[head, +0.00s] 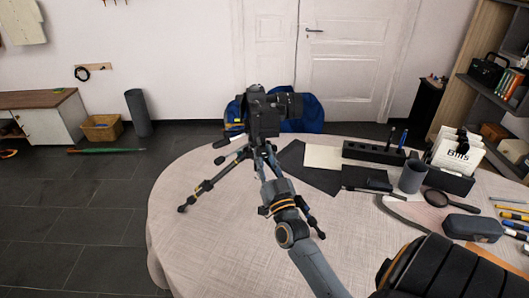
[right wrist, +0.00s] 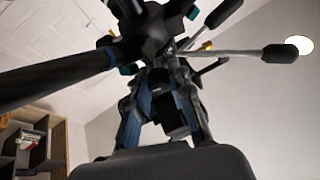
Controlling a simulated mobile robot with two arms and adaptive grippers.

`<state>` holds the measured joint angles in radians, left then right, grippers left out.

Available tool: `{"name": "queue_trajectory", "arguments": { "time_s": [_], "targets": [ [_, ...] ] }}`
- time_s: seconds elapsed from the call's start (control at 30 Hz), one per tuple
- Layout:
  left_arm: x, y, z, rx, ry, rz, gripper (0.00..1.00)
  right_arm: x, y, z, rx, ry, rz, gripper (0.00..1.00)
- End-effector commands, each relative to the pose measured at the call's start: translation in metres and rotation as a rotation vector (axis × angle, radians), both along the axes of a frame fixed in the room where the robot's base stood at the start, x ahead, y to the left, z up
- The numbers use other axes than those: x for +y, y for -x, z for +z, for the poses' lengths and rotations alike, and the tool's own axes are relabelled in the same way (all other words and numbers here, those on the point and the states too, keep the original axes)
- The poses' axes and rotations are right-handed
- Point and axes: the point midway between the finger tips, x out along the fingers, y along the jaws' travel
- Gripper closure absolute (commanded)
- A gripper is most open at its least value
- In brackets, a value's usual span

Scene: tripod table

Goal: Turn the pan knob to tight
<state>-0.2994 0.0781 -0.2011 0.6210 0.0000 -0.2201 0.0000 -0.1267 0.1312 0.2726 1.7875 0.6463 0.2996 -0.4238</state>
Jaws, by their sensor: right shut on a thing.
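A black camera (head: 263,115) stands on a small tripod (head: 207,186) on the round table. In the right wrist view the tripod's underside (right wrist: 150,35) is seen from below, with dark legs and handles spreading outward. My right gripper (head: 262,165) reaches up to the tripod head from the front. In the right wrist view its two fingers (right wrist: 165,88) point up and are closed around a small dark part just below the head, which looks like the pan knob. The fingers and tripod hide most of that knob, and its marking cannot be read. My left gripper is out of view.
The round table (head: 185,235) is bare at the front left. To the right are dark and pale sheets (head: 323,156), a pen holder block (head: 373,152), a grey cup (head: 413,176) and a magnifier (head: 437,198). A black and orange bag (head: 445,268) fills the lower right.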

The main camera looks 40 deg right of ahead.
Motion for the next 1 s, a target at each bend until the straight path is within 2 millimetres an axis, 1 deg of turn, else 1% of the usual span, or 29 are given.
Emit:
{"name": "queue_trajectory", "arguments": {
  "time_s": [0.27,0.3,0.37,0.4,0.6,0.67,0.77,0.87,1.0],
  "targets": [
    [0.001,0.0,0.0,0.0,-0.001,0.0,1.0,0.0,0.0,0.0,-0.004,-0.006,0.001,1.0],
    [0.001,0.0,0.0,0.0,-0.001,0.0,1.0,0.0,0.0,0.0,-0.004,-0.006,0.001,0.71],
    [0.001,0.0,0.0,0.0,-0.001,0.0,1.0,0.0,0.0,0.0,-0.004,-0.005,0.001,0.59],
    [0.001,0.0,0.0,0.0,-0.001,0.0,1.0,0.0,0.0,0.0,-0.004,-0.005,0.001,0.55],
    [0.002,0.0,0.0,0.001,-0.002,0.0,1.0,0.0,0.0,0.0,-0.004,-0.005,0.001,0.55],
    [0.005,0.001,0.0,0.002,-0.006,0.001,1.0,0.0,0.0,0.0,-0.003,-0.005,0.001,0.55],
    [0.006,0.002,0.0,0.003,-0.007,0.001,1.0,0.002,0.004,-0.003,-0.001,-0.005,0.001,0.55],
    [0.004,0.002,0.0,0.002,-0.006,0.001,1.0,0.007,0.015,-0.008,0.0,-0.005,0.001,0.55],
    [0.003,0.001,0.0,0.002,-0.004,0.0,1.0,0.017,0.04,-0.02,0.002,-0.006,0.001,0.55]
  ]
}}
